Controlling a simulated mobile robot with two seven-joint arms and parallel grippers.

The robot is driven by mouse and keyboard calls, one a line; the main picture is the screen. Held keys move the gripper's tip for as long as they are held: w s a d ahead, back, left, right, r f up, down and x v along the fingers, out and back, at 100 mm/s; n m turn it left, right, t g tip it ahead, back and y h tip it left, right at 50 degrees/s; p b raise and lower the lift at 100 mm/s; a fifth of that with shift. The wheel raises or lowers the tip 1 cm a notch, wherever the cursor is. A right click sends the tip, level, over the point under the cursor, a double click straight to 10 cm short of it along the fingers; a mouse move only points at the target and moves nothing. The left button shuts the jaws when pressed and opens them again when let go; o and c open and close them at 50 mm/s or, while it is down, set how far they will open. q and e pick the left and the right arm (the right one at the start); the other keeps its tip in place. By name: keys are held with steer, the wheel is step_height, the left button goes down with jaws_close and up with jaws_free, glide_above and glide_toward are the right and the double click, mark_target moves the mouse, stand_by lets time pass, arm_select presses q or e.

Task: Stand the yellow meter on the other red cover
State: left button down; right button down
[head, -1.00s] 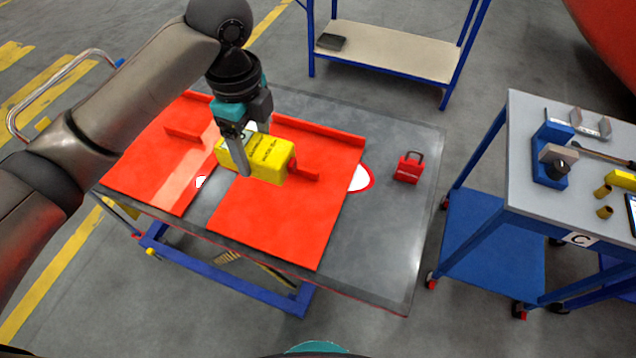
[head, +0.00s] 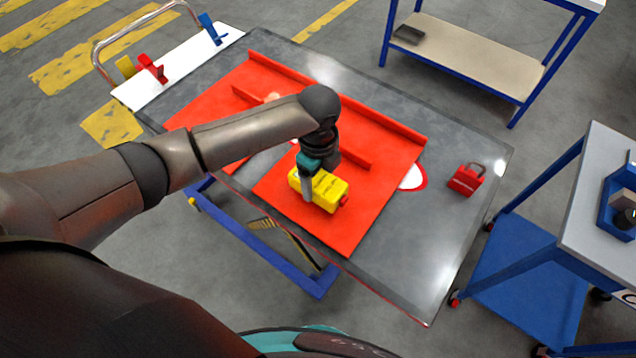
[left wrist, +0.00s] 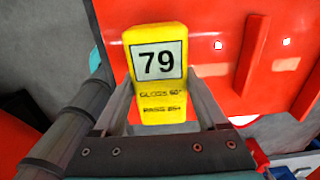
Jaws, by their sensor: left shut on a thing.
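The yellow meter (head: 330,191) is in my left gripper (head: 316,184), its body over the front part of the right red cover (head: 352,228). In the left wrist view, the meter (left wrist: 158,92) sits between the two fingers, its display reading 79. I cannot tell whether its underside touches the cover. The left red cover (head: 213,105) lies flat on the table, partly hidden by my left arm. Each cover has a raised red bar, and a red rim runs along the back. My right gripper is not in view.
A red padlock (head: 465,180) stands on the grey table (head: 425,245), right of a white, red-edged patch (head: 413,177). A white board with red and blue clips (head: 185,62) is at the far left. A blue-framed cart (head: 585,215) stands at right.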

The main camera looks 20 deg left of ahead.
mark_target(318, 179)
arm_select(q)
steer(key=shift+f, duration=1.05)
steer(key=shift+f, duration=0.1)
jaws_free()
steer(key=shift+f, duration=0.1)
step_height(318, 179, up, 12)
steer(key=shift+r+p, duration=0.2)
steer(key=shift+p, duration=0.15)
